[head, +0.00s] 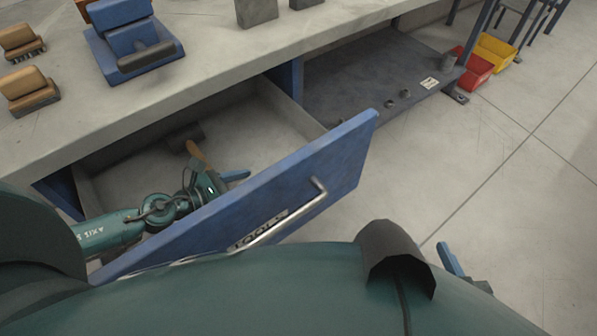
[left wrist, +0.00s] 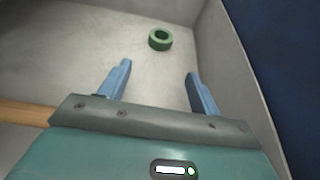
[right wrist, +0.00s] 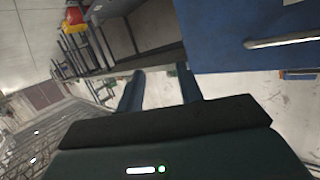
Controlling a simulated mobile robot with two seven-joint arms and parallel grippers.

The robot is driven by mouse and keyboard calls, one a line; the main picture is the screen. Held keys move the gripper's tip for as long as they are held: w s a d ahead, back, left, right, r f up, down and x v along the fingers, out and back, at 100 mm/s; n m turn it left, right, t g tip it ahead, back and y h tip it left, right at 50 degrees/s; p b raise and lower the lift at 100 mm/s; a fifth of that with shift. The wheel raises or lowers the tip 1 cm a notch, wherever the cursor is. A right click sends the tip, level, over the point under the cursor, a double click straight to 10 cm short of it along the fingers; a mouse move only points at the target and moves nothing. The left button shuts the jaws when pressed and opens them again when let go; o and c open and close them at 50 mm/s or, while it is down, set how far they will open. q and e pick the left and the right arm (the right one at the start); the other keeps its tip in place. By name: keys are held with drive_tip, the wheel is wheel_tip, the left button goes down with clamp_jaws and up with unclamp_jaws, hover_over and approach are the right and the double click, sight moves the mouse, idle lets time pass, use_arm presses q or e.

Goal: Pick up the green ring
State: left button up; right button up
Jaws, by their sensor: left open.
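The green ring (left wrist: 160,39) lies flat on the floor of the open drawer in the left wrist view, close to the drawer wall. In the head view I cannot make it out. My left gripper (left wrist: 158,80) is open and empty inside the drawer, with the ring beyond its fingertips, between their lines. In the head view a blue finger of my left gripper (head: 235,175) shows behind the drawer front. My right gripper (right wrist: 160,75) is open and empty, outside the drawer. One blue finger of it shows at the lower right of the head view (head: 449,259).
The blue drawer front (head: 345,165) with its metal handle stands between my body and the drawer's inside. A wooden-handled tool (head: 197,152) lies in the drawer near my left gripper. The workbench top (head: 200,25) overhangs the back. Red (head: 476,70) and yellow bins (head: 494,50) stand far right.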

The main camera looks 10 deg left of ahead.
use_arm(q)
drive_tip(key=p+x, duration=0.1)
drive_tip(key=x, duration=0.5)
drive_tip(key=shift+w+d+r, duration=0.1)
drive_tip(key=shift+r, duration=0.05)
drive_tip(key=shift+x, duration=2.65)
drive_tip(key=shift+w+r, duration=0.15)
drive_tip(key=shift+r, duration=0.1)
use_arm(e)
drive_tip(key=shift+w+a+r+g, duration=0.1)
drive_tip(key=shift+w+a+g, duration=0.1)
drive_tip(key=shift+g, duration=0.1)
use_arm(q)
drive_tip(key=shift+c, duration=0.2)
drive_tip(key=c, duration=1.2)
use_arm(e)
drive_tip(key=shift+s, duration=0.15)
use_arm(q)
drive_tip(key=shift+r, duration=0.15)
